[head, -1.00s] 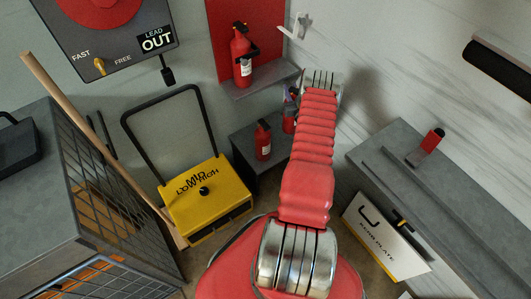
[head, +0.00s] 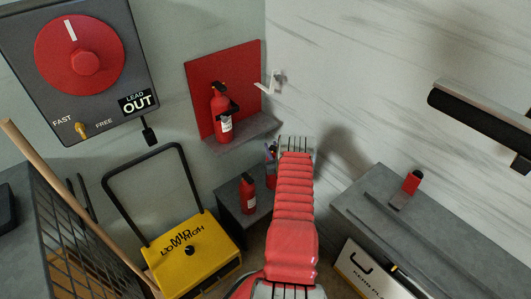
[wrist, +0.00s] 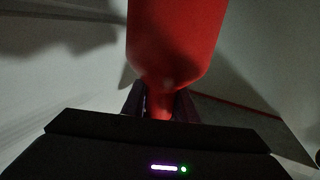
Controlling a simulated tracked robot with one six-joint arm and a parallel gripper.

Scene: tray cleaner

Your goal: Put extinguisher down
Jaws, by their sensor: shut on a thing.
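My gripper (wrist: 160,106) is shut on a red extinguisher (wrist: 176,40), whose red body fills the upper middle of the wrist view. In the head view, part of a red extinguisher (head: 271,176) with dark parts shows at the left edge of my arm, probably the held one; my arm hides the rest and my gripper. What lies under it cannot be made out. A second extinguisher (head: 221,116) stands upright on a grey wall shelf (head: 250,130) before a red back panel (head: 194,88). A third (head: 248,195) stands on a lower dark stand (head: 229,208).
A white hook (head: 272,83) sticks out right of the red panel. A yellow cart (head: 200,265) with a black handle stands left of the stand. A grey bench (head: 440,235) bears a small red object (head: 411,182) at right. A dial box (head: 110,30) hangs upper left.

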